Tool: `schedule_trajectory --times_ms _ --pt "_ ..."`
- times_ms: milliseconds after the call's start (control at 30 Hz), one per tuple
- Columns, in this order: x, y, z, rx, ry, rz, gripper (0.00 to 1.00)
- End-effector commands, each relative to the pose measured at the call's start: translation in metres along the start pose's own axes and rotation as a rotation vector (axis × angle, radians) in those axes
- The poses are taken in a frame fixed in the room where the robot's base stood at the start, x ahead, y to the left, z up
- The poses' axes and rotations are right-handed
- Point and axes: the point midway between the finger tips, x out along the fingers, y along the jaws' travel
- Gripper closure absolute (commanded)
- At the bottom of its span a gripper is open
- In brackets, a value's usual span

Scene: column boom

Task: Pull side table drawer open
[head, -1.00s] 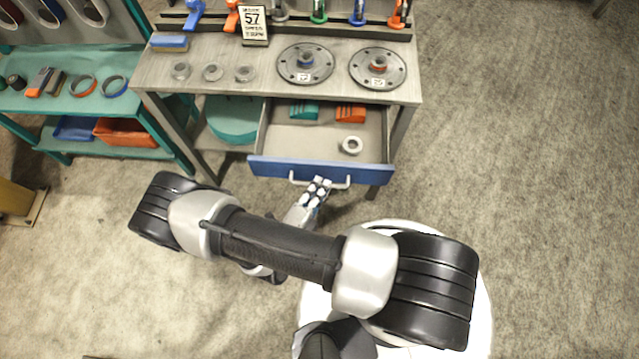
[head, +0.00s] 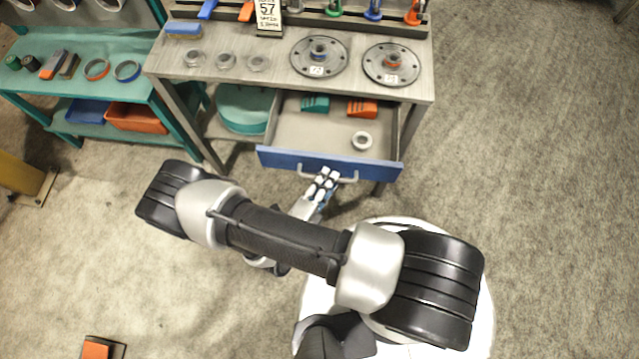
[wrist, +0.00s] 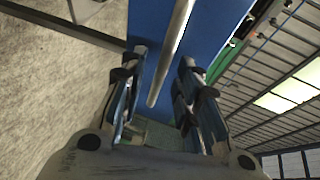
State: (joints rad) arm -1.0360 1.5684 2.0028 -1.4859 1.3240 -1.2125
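The side table (head: 215,68) has a grey top and stands at the upper middle of the head view. Its drawer (head: 300,135) is pulled well out, with the inside showing. The blue drawer front (head: 375,172) carries a pale bar handle (head: 348,180). My gripper (head: 325,178) is at the handle's middle. In the wrist view the handle (wrist: 172,52) runs between the two fingers of my gripper (wrist: 163,62), with a gap seeming to show on both sides. The fingers are apart, and I see no clear grip on the bar.
In the drawer lie a teal block (head: 315,103), an orange block (head: 361,108) and a pale ring (head: 362,141). Two flanged discs (head: 300,66) sit on the top. A teal bench (head: 75,95) stands left, near a yellow post (head: 18,172). The floor at right is clear.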

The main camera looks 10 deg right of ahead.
Motion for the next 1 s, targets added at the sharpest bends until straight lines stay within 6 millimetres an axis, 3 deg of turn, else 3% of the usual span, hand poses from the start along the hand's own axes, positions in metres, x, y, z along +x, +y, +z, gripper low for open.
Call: schedule_trajectory --times_ms 167,600,767,1000 --pt "-0.022 0.0 0.003 0.001 -0.008 -0.001 0.7" --pt "-0.104 0.0 0.002 0.003 -0.006 0.0 0.7" --pt "-0.116 0.0 0.0 0.001 -0.003 0.0 0.7" --pt "-0.118 0.0 0.0 0.0 -0.001 0.0 0.7"
